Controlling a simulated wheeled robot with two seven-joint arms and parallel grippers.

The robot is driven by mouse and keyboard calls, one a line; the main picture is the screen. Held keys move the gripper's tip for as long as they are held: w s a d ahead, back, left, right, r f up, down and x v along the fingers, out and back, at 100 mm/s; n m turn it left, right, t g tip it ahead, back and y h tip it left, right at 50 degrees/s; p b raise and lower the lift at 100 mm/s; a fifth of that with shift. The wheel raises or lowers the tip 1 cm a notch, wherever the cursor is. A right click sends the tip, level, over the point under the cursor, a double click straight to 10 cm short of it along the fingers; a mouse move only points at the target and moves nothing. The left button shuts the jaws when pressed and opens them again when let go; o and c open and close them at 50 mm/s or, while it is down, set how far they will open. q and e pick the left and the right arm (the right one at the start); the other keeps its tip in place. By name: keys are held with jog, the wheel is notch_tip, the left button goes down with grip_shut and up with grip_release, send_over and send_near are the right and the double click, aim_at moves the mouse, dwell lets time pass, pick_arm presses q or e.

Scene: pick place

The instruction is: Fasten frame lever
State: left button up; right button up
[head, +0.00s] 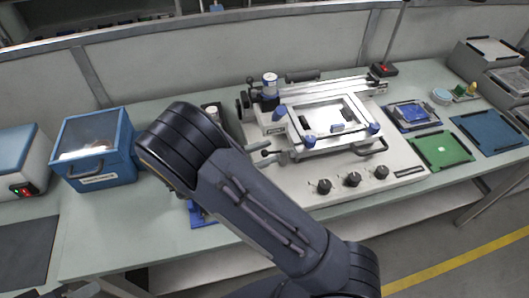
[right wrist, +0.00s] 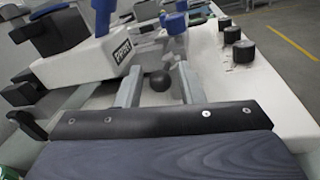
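The white printing frame (head: 291,117) with blue corner knobs lies on the white machine base in the head view. A lever's round black knob (right wrist: 158,81) shows in the right wrist view, beside the white block with a printed label (right wrist: 122,52). My right gripper (right wrist: 157,74) is open, with one grey finger on each side of the knob and visible gaps. I cannot tell whether the knob is fully between the fingertips or just beyond them. In the head view my right arm hides most of that gripper. My left gripper is not in view.
Several black dials (head: 352,179) line the machine's front edge; they also show in the right wrist view (right wrist: 243,51). A blue box with a clear lid (head: 97,150) stands at left. Green (head: 440,149) and blue (head: 490,133) trays lie at right. The bench front left is partly clear.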

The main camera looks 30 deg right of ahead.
jog(key=a, duration=0.4)
jog(key=a+b, duration=0.1)
jog(key=a, duration=0.2)
jog(key=shift+w+a, duration=0.2)
jog(key=shift+a, duration=0.2)
dwell(0.4)
